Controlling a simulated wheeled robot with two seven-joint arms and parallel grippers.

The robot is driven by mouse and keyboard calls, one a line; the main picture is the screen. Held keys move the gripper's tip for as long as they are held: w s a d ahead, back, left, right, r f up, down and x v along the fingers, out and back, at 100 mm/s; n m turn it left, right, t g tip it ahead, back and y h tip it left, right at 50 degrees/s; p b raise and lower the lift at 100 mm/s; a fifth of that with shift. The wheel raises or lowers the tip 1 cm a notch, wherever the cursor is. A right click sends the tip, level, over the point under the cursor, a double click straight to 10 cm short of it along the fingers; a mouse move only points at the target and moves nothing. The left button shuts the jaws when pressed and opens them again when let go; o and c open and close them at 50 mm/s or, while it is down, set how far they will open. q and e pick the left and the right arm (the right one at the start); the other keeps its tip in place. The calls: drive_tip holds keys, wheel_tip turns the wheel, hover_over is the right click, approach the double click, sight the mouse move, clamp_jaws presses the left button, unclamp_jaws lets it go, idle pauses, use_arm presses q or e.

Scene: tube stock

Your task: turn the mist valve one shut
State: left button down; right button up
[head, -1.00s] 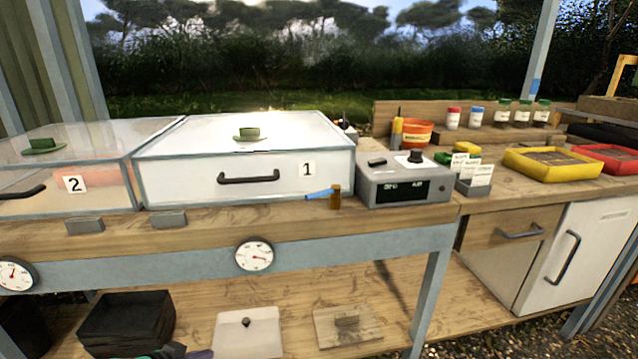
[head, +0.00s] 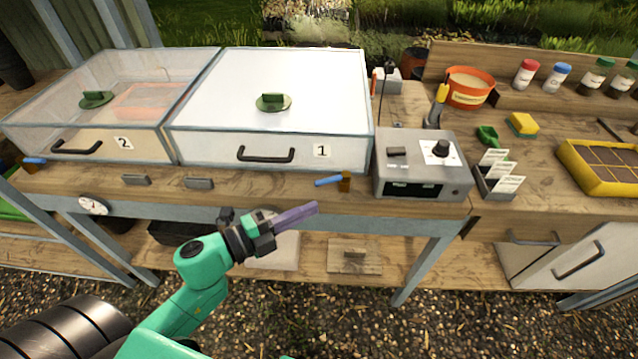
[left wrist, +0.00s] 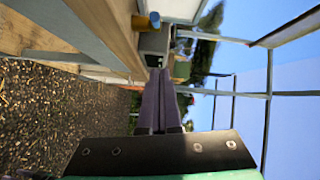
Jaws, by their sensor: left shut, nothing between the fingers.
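The mist valve one has a blue lever (head: 328,181) on a brass body (head: 346,182) at the bench's front edge, below and right of the box marked 1. The lever points left, along the bench edge. My left gripper (head: 312,209) has purple fingers, shut and empty, below and slightly left of the valve, apart from it in the picture. In the left wrist view the shut fingers (left wrist: 167,74) point toward the bench, and the brass valve body (left wrist: 139,22) with its blue end shows above and left of them. My right gripper is not in view.
A grey control unit (head: 425,188) stands just right of the valve. Another blue lever (head: 34,161) is at far left. Small grey blocks (head: 198,183) sit on the front edge. A shelf lies below.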

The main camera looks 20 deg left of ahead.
sight(313, 184)
use_arm(q)
drive_tip(key=w, duration=0.4)
drive_tip(key=w+f+p, duration=0.1)
drive_tip(key=w, duration=0.1)
drive_tip(key=shift+w+d, duration=0.3)
drive_tip(key=shift+w, duration=0.1)
drive_tip(key=m+g+h+b, duration=0.1)
drive_tip(key=w+a+m+g+h+b, duration=0.1)
drive_tip(key=a+m+g+h+b, duration=0.1)
drive_tip(key=b, duration=0.1)
drive_tip(key=shift+w+f+g, duration=0.3)
drive_tip(key=shift+w+f, duration=0.05)
drive_tip(key=shift+f, duration=0.05)
drive_tip(key=shift+w+a+r+m+g+h+b, duration=0.15)
drive_tip(key=shift+w+m+g+h+b, duration=0.15)
drive_tip(key=shift+g+h, duration=0.1)
drive_tip(key=shift+w+a+r, duration=0.1)
drive_tip(key=shift+r, duration=0.15)
